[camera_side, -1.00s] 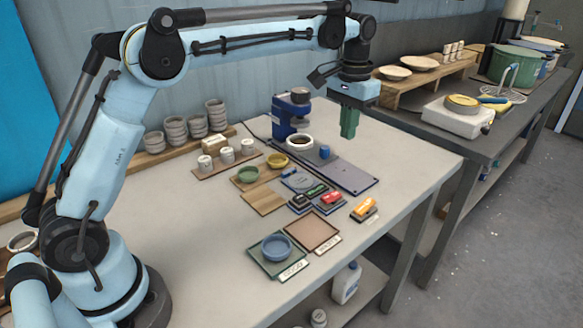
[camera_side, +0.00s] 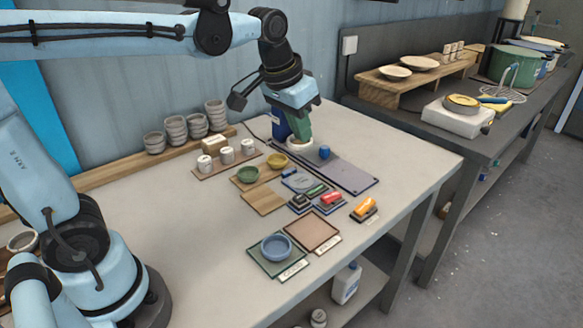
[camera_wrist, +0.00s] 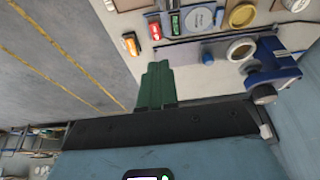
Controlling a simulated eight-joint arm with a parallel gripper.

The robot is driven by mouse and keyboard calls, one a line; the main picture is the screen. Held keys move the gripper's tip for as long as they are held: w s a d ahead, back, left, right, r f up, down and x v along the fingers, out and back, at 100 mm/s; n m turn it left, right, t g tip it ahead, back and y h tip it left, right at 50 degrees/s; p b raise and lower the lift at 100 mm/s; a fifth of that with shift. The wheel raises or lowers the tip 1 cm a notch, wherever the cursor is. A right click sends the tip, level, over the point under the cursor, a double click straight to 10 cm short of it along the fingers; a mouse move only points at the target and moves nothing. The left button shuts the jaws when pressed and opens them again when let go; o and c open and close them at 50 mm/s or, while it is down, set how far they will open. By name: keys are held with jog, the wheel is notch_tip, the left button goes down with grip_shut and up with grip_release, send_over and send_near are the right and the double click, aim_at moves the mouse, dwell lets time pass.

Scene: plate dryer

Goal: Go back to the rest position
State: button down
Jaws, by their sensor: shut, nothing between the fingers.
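My gripper (camera_side: 299,124) has green fingers that are shut with nothing between them. In the side view it hangs tilted above the back of the table, in front of the blue device (camera_side: 278,122) and over the white ring-shaped dish (camera_side: 299,145), partly hiding both. The height of the gap to the dish cannot be told. In the wrist view the green fingers (camera_wrist: 157,88) point toward the table, and the white dish (camera_wrist: 241,50) and blue device (camera_wrist: 272,70) lie to their right.
A blue dish (camera_side: 276,247) sits on a green tile at the front. A green bowl (camera_side: 248,175), a yellow bowl (camera_side: 277,161) and stacked grey cups (camera_side: 175,131) stand farther back. The table's left part is clear.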

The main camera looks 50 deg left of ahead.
jog(key=s+f+t, duration=0.2)
jog(key=s+f, duration=0.3)
jog(key=s, duration=0.4)
jog(key=shift+a+f+t, duration=0.3)
jog(key=shift+a+t, duration=0.1)
jog(key=c, duration=1.8)
grip_release()
jog(key=shift+s+f, duration=0.25)
jog(key=shift+o, duration=2.3)
jog(key=shift+w+r, duration=0.15)
jog(key=shift+o, duration=0.7)
jog(key=w+r+g, duration=0.3)
jog(key=w, duration=0.5)
jog(key=shift+w+d+r, duration=0.35)
jog(key=shift+w+d, duration=0.05)
jog(key=g, duration=0.4)
send_over(334, 195)
notch_tip(334, 195, down, 5)
notch_tip(334, 195, down, 12)
jog(key=shift+w+r, duration=0.1)
jog(key=shift+r, duration=0.1)
